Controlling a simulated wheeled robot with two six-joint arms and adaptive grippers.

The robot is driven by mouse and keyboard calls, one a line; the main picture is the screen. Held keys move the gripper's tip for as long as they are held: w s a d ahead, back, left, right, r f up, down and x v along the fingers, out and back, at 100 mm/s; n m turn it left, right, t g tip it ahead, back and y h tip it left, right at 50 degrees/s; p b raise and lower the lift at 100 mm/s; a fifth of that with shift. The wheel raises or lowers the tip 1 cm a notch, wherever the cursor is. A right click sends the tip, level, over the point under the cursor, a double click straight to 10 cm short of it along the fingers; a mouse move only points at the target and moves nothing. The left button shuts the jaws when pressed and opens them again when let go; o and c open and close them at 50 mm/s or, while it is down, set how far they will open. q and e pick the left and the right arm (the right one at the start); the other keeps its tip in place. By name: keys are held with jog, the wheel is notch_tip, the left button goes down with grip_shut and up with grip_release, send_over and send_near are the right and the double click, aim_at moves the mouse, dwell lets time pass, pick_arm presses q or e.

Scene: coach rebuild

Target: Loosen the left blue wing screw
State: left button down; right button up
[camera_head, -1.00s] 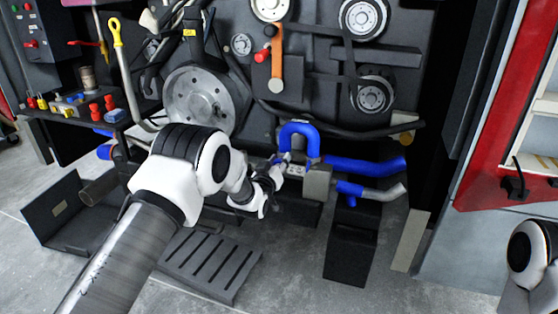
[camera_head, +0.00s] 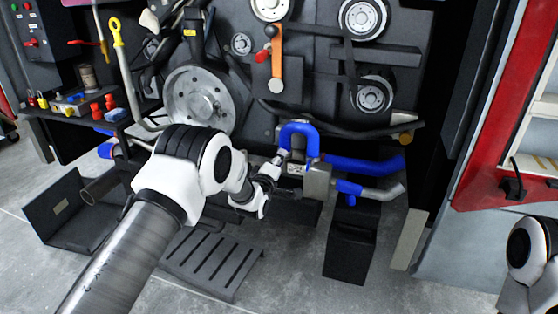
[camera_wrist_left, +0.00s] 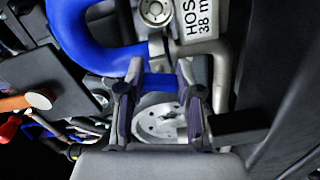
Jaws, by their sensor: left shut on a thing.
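My left gripper (camera_head: 277,163) reaches in from the left to the left end of the bent blue hose (camera_head: 300,128). In the left wrist view its two dark fingers (camera_wrist_left: 158,92) are shut on a small blue piece, which looks like the left blue wing screw (camera_wrist_left: 160,82). The hose (camera_wrist_left: 72,38) curves past the fingers on the left, and a grey metal pipe (camera_wrist_left: 220,65) runs on the right. In the head view the gripper hides the screw. A second blue fitting with a small blue stub (camera_head: 350,200) sits further right. My right gripper is out of view.
A straight blue hose (camera_head: 365,163) and a grey metal block (camera_head: 317,180) stand right of the gripper. A labelled plate (camera_wrist_left: 200,18) is close by. A black hose (camera_head: 350,133) crosses above. An orange lever (camera_head: 277,55) hangs higher up.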

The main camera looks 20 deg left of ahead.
pick_arm(q)
jog(key=shift+f+n, duration=0.1)
jog(key=shift+n, duration=1.4)
jog(key=c, duration=0.8)
grip_release()
jog(key=shift+o, duration=0.2)
jog(key=shift+s, duration=0.1)
jog(key=s, duration=1.2)
jog(key=shift+a, duration=0.2)
